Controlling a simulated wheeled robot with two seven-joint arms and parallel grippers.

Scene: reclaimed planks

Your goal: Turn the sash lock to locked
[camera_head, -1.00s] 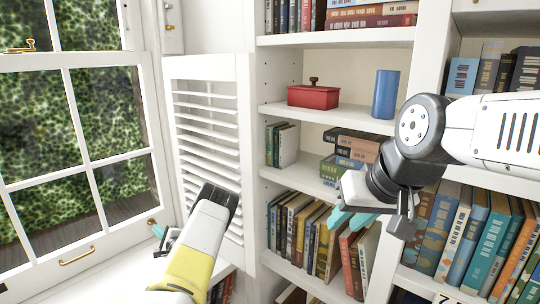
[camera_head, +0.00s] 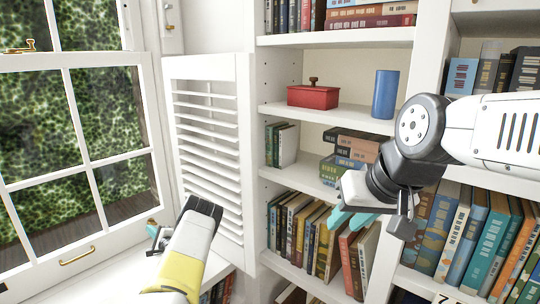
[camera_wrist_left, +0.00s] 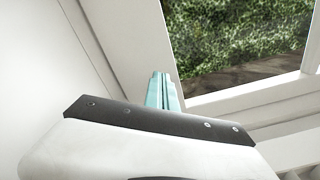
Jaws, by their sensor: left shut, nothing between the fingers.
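The brass sash lock (camera_head: 18,47) sits on the meeting rail of the white window at the far left of the head view, near the picture's edge. It is too small there to read its lever position clearly. My left gripper (camera_head: 153,231) is shut and empty, low beside the window's lower right corner, well below and to the right of the lock. Its teal fingers (camera_wrist_left: 162,91) lie together in the left wrist view, in front of the white frame; the lock does not show there. My right gripper (camera_head: 350,218) is open and empty in front of the bookshelf.
A brass sash lift (camera_head: 77,256) is on the window's bottom rail. A white louvred shutter (camera_head: 208,150) stands right of the window, close to my left arm. Shelves at right hold books, a red box (camera_head: 313,96) and a blue cylinder (camera_head: 385,94). Space before the panes is clear.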

